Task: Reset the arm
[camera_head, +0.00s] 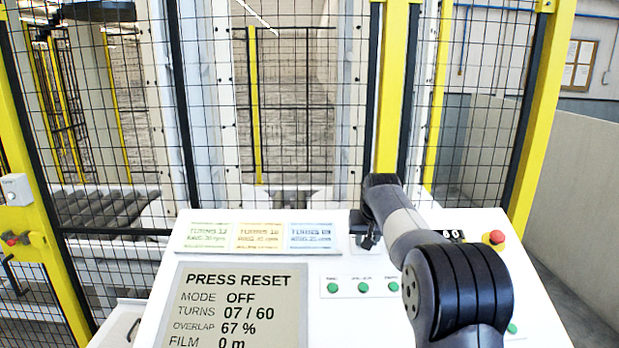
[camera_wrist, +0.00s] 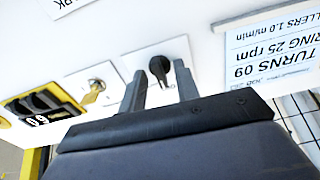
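My gripper (camera_head: 366,236) is over the top of the white sloping control panel (camera_head: 250,256), right of the blue-topped card. In the wrist view my gripper (camera_wrist: 160,82) has its two grey fingers apart. A black rotary knob (camera_wrist: 158,68) on a white plate shows between and just beyond the fingertips; contact cannot be told. The panel's screen (camera_head: 236,310) reads PRESS RESET, MODE OFF, TURNS 07 / 60, OVERLAP 67 %, FILM 0 m. My arm covers part of the panel's right side.
Three setting cards (camera_head: 258,237) lie along the panel top. Green buttons (camera_head: 363,287) sit mid-panel. A red stop button (camera_head: 494,237) is at the right. A key switch (camera_wrist: 96,86) and black number wheels (camera_wrist: 42,104) are beside the knob. Mesh fencing (camera_head: 290,110) stands close behind.

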